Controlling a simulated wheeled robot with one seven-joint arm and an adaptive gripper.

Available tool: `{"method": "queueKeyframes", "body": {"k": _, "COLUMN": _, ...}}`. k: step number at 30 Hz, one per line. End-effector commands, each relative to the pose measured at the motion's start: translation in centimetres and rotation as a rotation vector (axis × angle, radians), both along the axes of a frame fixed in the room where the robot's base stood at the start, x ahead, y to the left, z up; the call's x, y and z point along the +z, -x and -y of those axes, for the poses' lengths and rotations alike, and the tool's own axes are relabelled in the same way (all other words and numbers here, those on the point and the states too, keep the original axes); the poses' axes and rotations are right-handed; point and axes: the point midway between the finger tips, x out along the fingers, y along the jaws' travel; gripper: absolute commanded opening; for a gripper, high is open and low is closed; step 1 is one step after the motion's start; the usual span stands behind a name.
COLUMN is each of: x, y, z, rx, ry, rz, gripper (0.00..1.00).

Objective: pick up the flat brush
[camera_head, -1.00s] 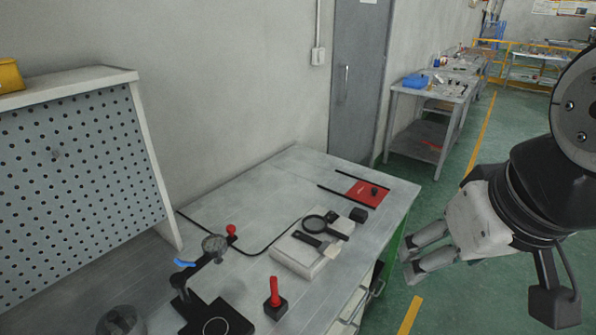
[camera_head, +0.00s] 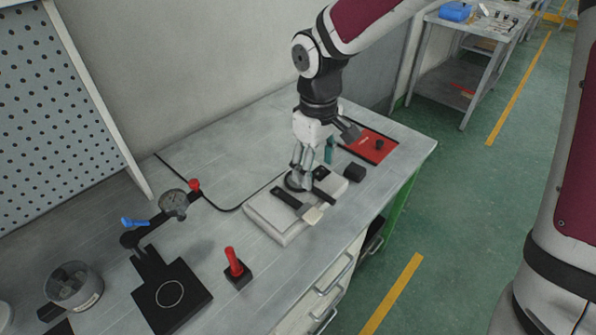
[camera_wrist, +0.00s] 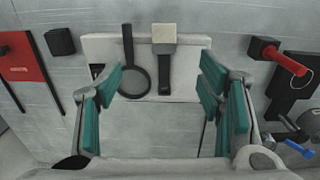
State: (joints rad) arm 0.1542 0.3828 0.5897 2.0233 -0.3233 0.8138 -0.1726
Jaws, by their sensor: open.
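The flat brush (camera_head: 290,202) lies on a pale flat block (camera_head: 268,222), its dark handle across the block and its cream bristle end (camera_head: 313,215) at the block's near right edge. In the wrist view the brush (camera_wrist: 164,65) lies between my fingers' sides, with its bristles pointing away and its handle toward me. My gripper (camera_head: 303,178) is open and empty above the block's far part. A black magnifier (camera_wrist: 133,72) lies beside the brush, to its left in the wrist view; in the head view my fingers partly cover it.
A red mat (camera_head: 376,148) with a black knob lies at the table's far right, with a small black block (camera_head: 354,172) nearer. A red-handled tool (camera_head: 235,264) stands in front of the pale block. A dial gauge stand (camera_head: 173,204) is at left. A pegboard rises behind.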

Motion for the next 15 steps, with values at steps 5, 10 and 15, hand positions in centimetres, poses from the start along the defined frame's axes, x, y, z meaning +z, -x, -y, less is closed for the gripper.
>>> {"method": "queueKeyframes", "body": {"k": 5, "x": -1.7, "y": -0.5, "z": -0.9, "rx": 0.027, "ry": -0.018, "rz": -0.018, "gripper": 0.62}}
{"method": "queueKeyframes", "body": {"k": 10, "x": -4.6, "y": -0.4, "z": -1.0, "rx": 0.03, "ry": -0.02, "rz": -0.023, "gripper": 0.62}}
{"method": "queueKeyframes", "body": {"k": 15, "x": -7.7, "y": -0.4, "z": -1.0, "rx": 0.029, "ry": -0.018, "rz": -0.021, "gripper": 0.62}}
